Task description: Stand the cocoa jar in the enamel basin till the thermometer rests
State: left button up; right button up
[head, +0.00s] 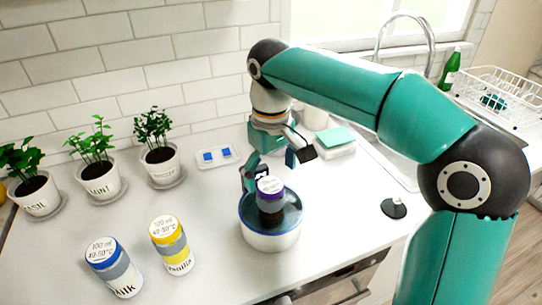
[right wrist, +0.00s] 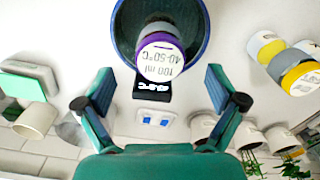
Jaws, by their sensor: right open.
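The cocoa jar (head: 270,198), with a purple band and a white lid marked 100 ml 40-50°C, stands in the white, blue-rimmed enamel basin (head: 268,241). Its lid (right wrist: 160,60) also shows in the right wrist view. The thermometer, a black display with pale digits (right wrist: 150,88), is at the basin's edge beside the jar; I cannot read its digits surely. My right gripper (right wrist: 160,102) is open, its fingers spread wide and apart from the jar. In the head view it is just behind the jar, at the basin's far side. My left gripper is not in view.
A blue-lidded milk jar (head: 114,267) and a yellow-lidded vanilla jar (head: 172,244) stand left of the basin. Potted herbs (head: 161,160) line the wall. A white tray with two blue squares (head: 218,157) lies behind. The sink (head: 393,165) is at right, behind my arm.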

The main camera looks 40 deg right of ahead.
jog(key=shift+r, duration=1.9)
